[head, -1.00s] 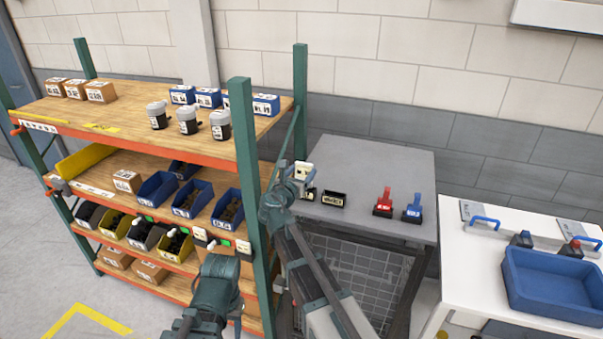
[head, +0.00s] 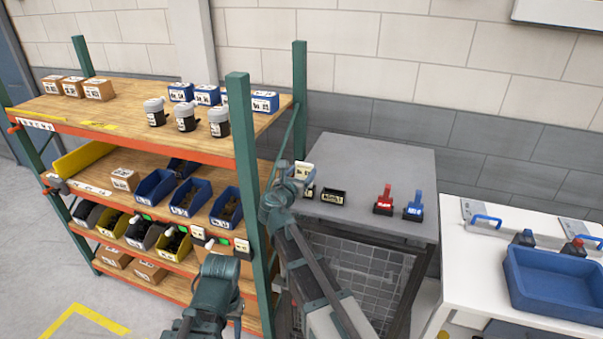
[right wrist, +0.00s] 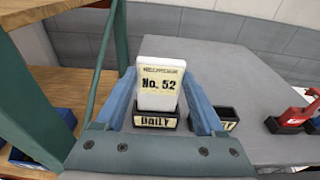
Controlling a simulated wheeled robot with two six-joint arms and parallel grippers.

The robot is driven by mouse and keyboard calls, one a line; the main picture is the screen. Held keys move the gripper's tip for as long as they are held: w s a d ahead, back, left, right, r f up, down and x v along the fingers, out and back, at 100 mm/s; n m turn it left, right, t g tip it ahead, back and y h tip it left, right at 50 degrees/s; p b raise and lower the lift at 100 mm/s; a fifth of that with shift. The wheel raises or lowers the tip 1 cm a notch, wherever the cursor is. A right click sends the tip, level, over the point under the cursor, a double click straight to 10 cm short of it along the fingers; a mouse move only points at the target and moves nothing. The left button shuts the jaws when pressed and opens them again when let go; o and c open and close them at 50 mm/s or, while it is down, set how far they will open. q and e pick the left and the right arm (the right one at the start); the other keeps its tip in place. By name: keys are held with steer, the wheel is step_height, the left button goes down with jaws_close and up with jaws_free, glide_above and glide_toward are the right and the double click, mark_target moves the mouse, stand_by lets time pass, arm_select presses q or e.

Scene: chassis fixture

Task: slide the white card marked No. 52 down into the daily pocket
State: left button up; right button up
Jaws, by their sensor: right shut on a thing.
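The white card marked No. 52 (right wrist: 158,87) stands upright between the fingers of my right gripper (right wrist: 160,100), which is shut on it. In the head view the card (head: 304,171) shows at the tip of my right gripper (head: 294,176), over the left part of the grey table. The black daily pocket (right wrist: 155,122) is directly below the card, its label facing the wrist camera. The card's lower edge meets the pocket's opening; I cannot tell whether it is inside. My left gripper (head: 222,262) is by the shelf's lower front, its fingers unclear.
A second black pocket (head: 334,198) stands just right of the daily one. Red (head: 384,201) and blue (head: 414,207) holders stand farther right on the grey table (head: 380,160). The green shelf post (head: 243,150) is close left of my right arm.

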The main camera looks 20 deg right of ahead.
steer(key=shift+f+b, duration=1.1)
steer(key=shift+f, duration=0.15)
steer(key=o, duration=1.3)
steer(key=shift+s, duration=0.1)
